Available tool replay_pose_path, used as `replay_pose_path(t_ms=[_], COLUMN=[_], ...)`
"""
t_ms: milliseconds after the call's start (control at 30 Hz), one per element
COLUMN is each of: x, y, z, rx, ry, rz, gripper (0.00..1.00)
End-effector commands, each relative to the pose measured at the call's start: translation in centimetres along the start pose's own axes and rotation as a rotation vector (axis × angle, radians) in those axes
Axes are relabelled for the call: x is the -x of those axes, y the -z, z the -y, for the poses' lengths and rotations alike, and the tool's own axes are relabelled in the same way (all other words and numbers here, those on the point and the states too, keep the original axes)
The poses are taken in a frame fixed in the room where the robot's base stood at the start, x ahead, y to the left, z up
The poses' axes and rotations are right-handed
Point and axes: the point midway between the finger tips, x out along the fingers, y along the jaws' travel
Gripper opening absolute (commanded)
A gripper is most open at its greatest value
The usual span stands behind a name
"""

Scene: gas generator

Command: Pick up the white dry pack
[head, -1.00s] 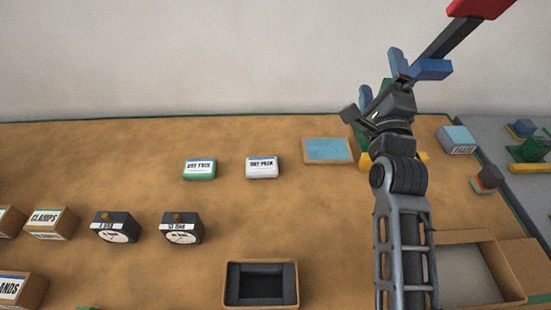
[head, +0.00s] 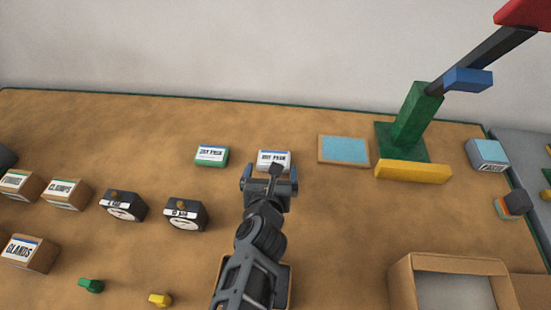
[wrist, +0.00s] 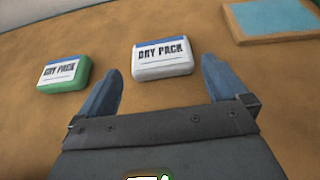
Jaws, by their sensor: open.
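The white dry pack (head: 274,157) lies on the brown table, a small white box with a blue stripe and a "DRY PACK" label. In the head view my gripper (head: 269,178) is just in front of it and hides its lower part. In the wrist view the white dry pack (wrist: 162,58) sits ahead of and between the two blue fingers of my gripper (wrist: 165,80), which are spread apart and empty. A similar green dry pack (head: 211,155) lies to its left; it also shows in the wrist view (wrist: 64,73).
A blue-topped tray (head: 344,150) lies right of the white pack. Farther right stand a green post (head: 413,120) and a yellow bar (head: 413,172). Two dial boxes (head: 185,214) are at left. An open carton (head: 450,265) stands at the front right.

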Motion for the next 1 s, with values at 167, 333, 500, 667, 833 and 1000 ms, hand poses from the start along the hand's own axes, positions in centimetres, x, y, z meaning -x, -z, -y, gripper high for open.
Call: replay_pose_path(t_ms=[167,333,500,667,833,1000], x=[-1.5,-3.7,-5.3,-5.8,-5.8,-5.8], y=[-0.1,-0.1,-0.1,-0.1,-0.1,-0.1], z=[0.1,0.3,0.2,0.1,0.1,0.1], rx=[0.002,0.004,0.003,0.003,0.003,0.004], ry=[0.001,0.002,0.002,0.001,0.001,0.001], rz=[0.000,-0.001,0.001,0.001,0.001,0.001], gripper=[1.00,1.00,1.00,1.00,1.00,0.86])
